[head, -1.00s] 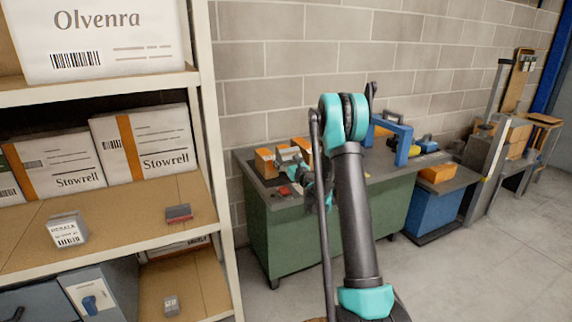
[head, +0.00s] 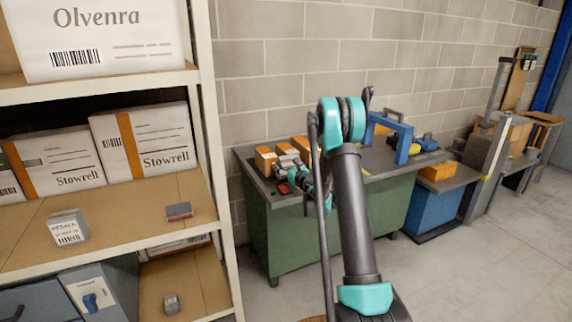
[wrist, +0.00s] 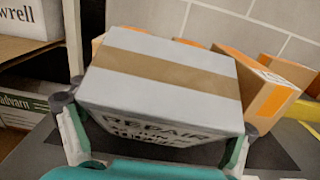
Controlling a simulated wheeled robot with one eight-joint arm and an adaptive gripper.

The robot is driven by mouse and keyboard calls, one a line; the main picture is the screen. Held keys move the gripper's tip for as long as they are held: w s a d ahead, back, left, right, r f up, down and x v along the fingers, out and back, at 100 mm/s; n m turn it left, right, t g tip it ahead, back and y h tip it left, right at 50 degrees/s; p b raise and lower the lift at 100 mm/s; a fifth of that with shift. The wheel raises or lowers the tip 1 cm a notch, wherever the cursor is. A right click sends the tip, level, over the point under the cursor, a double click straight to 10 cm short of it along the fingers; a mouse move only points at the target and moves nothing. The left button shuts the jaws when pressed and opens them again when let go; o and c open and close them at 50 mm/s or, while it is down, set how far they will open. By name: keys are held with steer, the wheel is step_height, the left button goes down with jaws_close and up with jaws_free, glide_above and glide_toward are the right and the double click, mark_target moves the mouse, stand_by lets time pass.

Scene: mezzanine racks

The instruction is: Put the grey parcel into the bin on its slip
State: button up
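The grey parcel (wrist: 165,80) fills the middle of the wrist view, with a brown tape band and a printed slip whose top word reads REPAIR; the lines below are unclear. My gripper (wrist: 155,140) has a finger against each side of it and appears shut on it. In the head view the parcel (head: 287,152) is small, and my gripper (head: 300,180) is at the green bench's left end. I cannot tell if the parcel touches the bench top. No bin marked REPAIR is legible in these views.
Orange-brown boxes (head: 265,160) stand close behind the parcel on the green bench (head: 265,235). A shelf rack (head: 215,130) at left holds white cartons (head: 140,140) and a small grey box (head: 68,228) marked RESALE. A blue frame (head: 403,143) stands on the bench. Floor at right is clear.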

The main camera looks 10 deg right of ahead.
steer(key=shift+o, duration=0.8)
